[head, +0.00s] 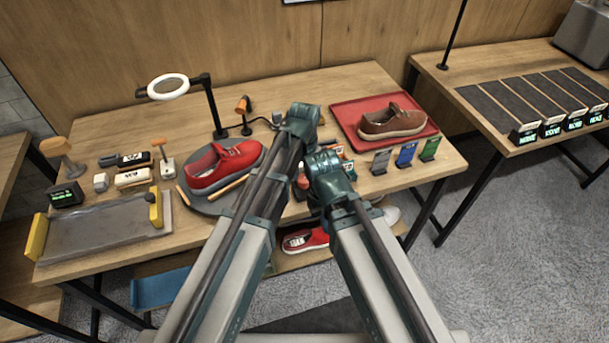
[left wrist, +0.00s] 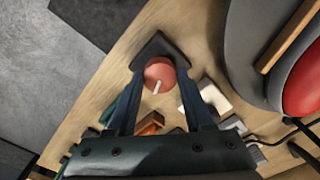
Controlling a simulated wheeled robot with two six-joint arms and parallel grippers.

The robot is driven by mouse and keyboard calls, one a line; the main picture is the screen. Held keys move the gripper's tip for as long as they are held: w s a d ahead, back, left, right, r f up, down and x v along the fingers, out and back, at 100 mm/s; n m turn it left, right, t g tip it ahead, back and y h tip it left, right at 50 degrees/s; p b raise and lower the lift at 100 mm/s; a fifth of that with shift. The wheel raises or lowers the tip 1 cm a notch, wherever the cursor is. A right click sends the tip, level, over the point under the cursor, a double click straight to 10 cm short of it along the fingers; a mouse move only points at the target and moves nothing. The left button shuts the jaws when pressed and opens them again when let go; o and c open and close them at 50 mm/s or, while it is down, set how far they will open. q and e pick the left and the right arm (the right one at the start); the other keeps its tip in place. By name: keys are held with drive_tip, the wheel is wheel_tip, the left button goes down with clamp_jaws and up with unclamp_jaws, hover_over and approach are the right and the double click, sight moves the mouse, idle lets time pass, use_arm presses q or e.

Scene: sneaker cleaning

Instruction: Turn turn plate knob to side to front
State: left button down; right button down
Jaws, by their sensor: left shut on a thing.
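The turn plate knob (left wrist: 158,71) is a round red-orange cap with a short white pointer mark. In the left wrist view the mark points down toward my gripper's base, tilted slightly left. My left gripper (left wrist: 160,78) is shut on the knob, one finger on each side. The grey turn plate (left wrist: 237,55) lies just right of it. In the head view the turn plate (head: 199,205) carries a red sneaker (head: 224,166) and wooden bars. My arms largely cover the knob area there. My right gripper is hidden behind its arm.
A magnifier lamp (head: 168,86) stands behind the plate. A red tray (head: 343,112) with a brown shoe (head: 391,122) is at the right. A grey tray (head: 100,243) and brushes are at the left. Small blocks and cards crowd the space near the knob.

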sight(304, 178)
use_arm(q)
drive_tip(key=shift+m, duration=1.9)
drive_tip(key=shift+c, duration=1.4)
unclamp_jaws()
drive_tip(key=shift+r, duration=0.1)
wheel_tip(304, 178, up, 14)
drive_tip(key=p, duration=1.3)
drive_tip(key=shift+f+p, duration=0.2)
drive_tip(key=shift+p, duration=0.2)
